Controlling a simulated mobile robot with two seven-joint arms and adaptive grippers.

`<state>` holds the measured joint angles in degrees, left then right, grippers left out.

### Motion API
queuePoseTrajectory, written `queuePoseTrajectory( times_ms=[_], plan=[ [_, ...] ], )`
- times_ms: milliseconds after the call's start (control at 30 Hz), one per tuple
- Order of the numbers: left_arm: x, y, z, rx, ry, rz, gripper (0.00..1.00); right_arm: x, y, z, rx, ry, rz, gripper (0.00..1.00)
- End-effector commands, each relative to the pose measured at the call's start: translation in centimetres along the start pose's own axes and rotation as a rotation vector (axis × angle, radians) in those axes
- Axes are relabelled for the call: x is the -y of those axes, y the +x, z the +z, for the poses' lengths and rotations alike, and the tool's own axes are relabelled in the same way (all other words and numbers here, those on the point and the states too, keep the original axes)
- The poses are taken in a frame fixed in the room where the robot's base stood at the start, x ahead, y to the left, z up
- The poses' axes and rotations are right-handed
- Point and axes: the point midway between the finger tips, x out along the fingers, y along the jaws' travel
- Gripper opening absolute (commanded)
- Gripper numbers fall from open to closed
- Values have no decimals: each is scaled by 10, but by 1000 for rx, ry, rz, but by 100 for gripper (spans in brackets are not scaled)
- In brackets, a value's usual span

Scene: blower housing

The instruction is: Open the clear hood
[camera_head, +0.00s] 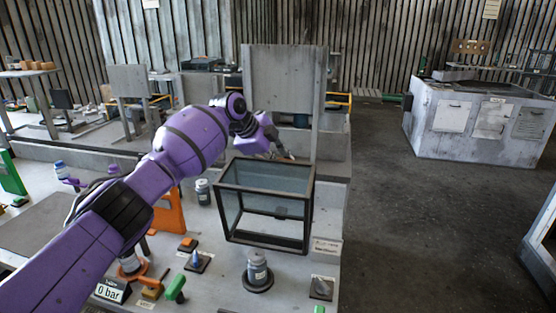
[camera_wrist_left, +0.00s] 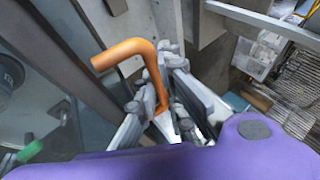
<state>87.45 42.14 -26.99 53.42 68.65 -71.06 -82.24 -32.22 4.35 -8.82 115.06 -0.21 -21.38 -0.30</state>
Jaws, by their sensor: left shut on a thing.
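The clear hood (camera_head: 262,205) is a black-framed box with see-through panes on the grey bench in the head view. Its dark frame (camera_wrist_left: 62,55) and a pane fill the left of the left wrist view. My left gripper (camera_head: 286,154) is behind the hood's back top edge in the head view. In the left wrist view, my left gripper (camera_wrist_left: 160,92) is shut on an orange bent handle (camera_wrist_left: 128,52). The handle is hidden in the head view, and I cannot tell where it attaches. My right gripper is not in view.
A grey knobbed cylinder (camera_head: 258,268) stands in front of the hood. A grey jar (camera_head: 203,191) and an orange panel (camera_head: 170,212) stand left of it. A tall grey panel (camera_head: 282,95) rises behind. The floor (camera_head: 420,220) at right is clear.

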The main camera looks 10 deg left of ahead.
Motion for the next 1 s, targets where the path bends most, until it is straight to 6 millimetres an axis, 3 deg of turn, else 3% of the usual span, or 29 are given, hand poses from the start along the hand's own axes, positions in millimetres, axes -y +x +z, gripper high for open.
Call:
queuePoseTrajectory(
  times_ms=[367,400,467,833,1000],
  plan=[
    [1,5,1,1,1,-14,0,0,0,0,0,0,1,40],
    [1,5,2,1,1,-14,12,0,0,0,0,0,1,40],
    [1,5,2,1,1,-13,16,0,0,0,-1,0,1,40],
    [-2,7,3,2,-4,-9,16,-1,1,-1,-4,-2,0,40],
    [-1,-8,3,2,-2,-11,16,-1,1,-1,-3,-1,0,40]
  ],
)
